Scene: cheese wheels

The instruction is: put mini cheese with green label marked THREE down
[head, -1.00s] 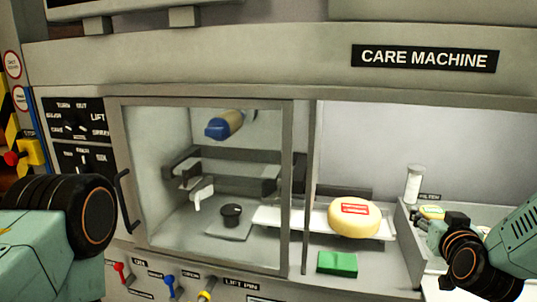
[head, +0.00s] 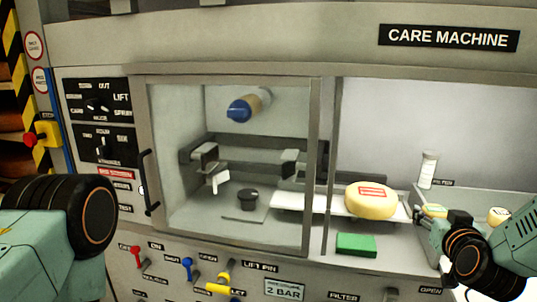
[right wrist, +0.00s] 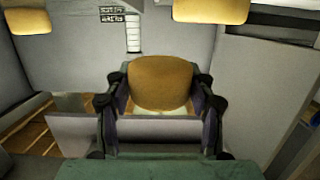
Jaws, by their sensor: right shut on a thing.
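My right gripper (head: 438,218) is shut on a small yellow cheese (head: 433,211) at the right of the head view. Its top shows some green, but I cannot read the label. In the right wrist view the cheese (right wrist: 160,82) sits between the two fingers (right wrist: 161,103) as a plain yellow-brown block, with a pale surface close below it. I cannot tell whether it touches that surface. My left arm shows at the left edge of the head view; its gripper is out of view.
A large cheese wheel (head: 371,201) with a red label lies on a white tray (head: 300,201). A green block (head: 356,245) lies in front. A white cylinder (head: 429,170) stands behind my right gripper. Another small cheese (head: 498,215) is farther right. The glass-fronted chamber (head: 230,160) is left.

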